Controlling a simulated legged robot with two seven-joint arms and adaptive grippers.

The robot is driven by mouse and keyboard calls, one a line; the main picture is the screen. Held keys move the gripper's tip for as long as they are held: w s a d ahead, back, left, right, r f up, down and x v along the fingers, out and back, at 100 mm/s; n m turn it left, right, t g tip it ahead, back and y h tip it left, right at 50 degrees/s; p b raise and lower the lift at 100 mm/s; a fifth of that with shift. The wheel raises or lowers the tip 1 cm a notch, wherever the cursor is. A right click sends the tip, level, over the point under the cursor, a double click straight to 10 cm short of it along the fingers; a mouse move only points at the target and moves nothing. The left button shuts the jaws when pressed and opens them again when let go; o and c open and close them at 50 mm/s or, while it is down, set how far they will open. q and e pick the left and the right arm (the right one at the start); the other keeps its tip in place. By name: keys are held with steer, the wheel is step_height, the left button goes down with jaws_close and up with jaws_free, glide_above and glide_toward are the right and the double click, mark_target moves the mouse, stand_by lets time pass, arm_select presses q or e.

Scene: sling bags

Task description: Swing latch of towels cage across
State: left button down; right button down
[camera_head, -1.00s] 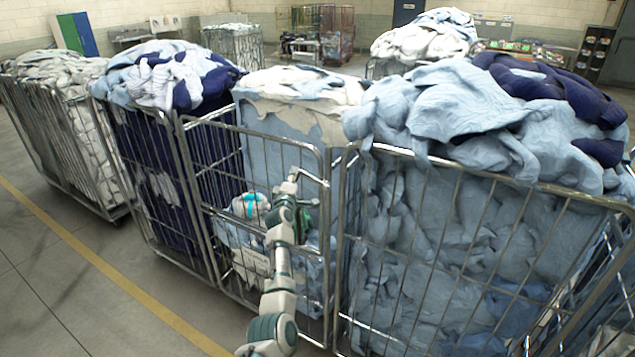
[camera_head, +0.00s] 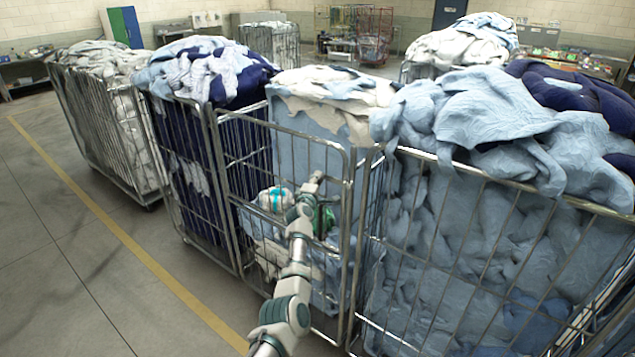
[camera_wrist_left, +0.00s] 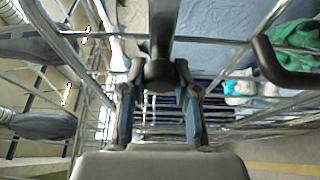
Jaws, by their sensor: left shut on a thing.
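The towels cage (camera_head: 283,127) is a wire-mesh cage in the middle of the head view, with light blue and white towels (camera_head: 330,85) heaped in it. My left gripper (camera_head: 314,184) is at its wire front, near the upright post on the right. In the left wrist view, the two fingers of the left gripper (camera_wrist_left: 160,100) are closed around a dark, rounded latch piece (camera_wrist_left: 160,72) between them. The latch itself is mostly hidden by the gripper in the head view. My right gripper is out of view.
A cage of light blue towels (camera_head: 450,250) stands close on the right. A cage with dark blue cloth (camera_head: 190,165) and a cage of whitish towels (camera_head: 105,120) stand on the left. The floor (camera_head: 60,280) at the front left is clear, crossed by a yellow line (camera_head: 120,260).

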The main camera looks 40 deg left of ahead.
arm_select(q)
steer(key=c, duration=1)
jaws_free()
steer(key=shift+d+f, duration=0.1)
steer(key=shift+f, duration=0.2)
steer(key=shift+o, duration=0.9)
steer(key=shift+w, duration=0.1)
steer(key=shift+w+a, duration=0.1)
steer(key=shift+a, duration=0.1)
steer(key=v, duration=1.1)
steer(key=shift+s, duration=0.4)
steer(key=shift+d+f, duration=0.1)
